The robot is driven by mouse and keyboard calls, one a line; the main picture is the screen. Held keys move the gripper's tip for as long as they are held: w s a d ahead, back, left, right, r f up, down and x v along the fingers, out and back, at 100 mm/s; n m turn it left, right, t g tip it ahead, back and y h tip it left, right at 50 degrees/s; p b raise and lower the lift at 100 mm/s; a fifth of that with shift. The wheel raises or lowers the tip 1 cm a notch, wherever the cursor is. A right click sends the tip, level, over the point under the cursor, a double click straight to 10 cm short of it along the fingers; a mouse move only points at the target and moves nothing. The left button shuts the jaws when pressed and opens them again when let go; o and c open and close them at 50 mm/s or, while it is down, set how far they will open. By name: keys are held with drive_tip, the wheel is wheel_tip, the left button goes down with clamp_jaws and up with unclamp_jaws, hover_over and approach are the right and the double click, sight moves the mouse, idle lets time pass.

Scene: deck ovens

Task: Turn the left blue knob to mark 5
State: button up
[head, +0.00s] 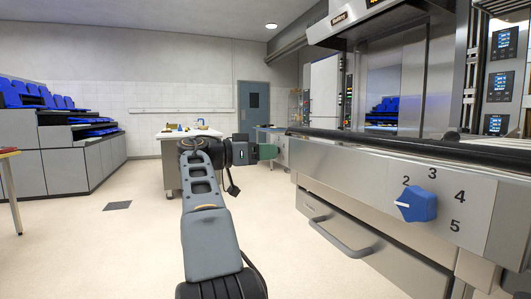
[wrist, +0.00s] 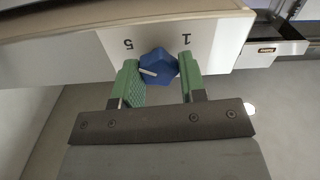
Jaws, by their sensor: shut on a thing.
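In the wrist view a blue knob (wrist: 158,66) sits on a pale panel between the green fingers of my gripper (wrist: 160,82), which are shut on it from both sides. Its white pointer line points left in the picture, a little below the printed 5. A 1 shows to the upper right; the other marks are hidden. In the head view my gripper (head: 265,152) is at the left end of the oven front; the knob it holds is hidden there. Another blue knob (head: 417,204), with marks 2 to 5 around it, is on the right, its pointer to the left.
A dark rail (head: 400,142) runs along the top of the oven front. A drawer with a grey handle (head: 338,238) is below. A white table (head: 180,160) stands behind my arm. The floor (head: 90,240) to the left is mostly clear.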

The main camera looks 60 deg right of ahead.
drive_tip(key=o, duration=0.9)
drive_tip(key=shift+a, duration=0.1)
drive_tip(key=p+v, duration=0.3)
drive_tip(key=v, duration=1)
drive_tip(key=shift+w+a+p, duration=0.25)
drive_tip(key=shift+w+p, duration=0.05)
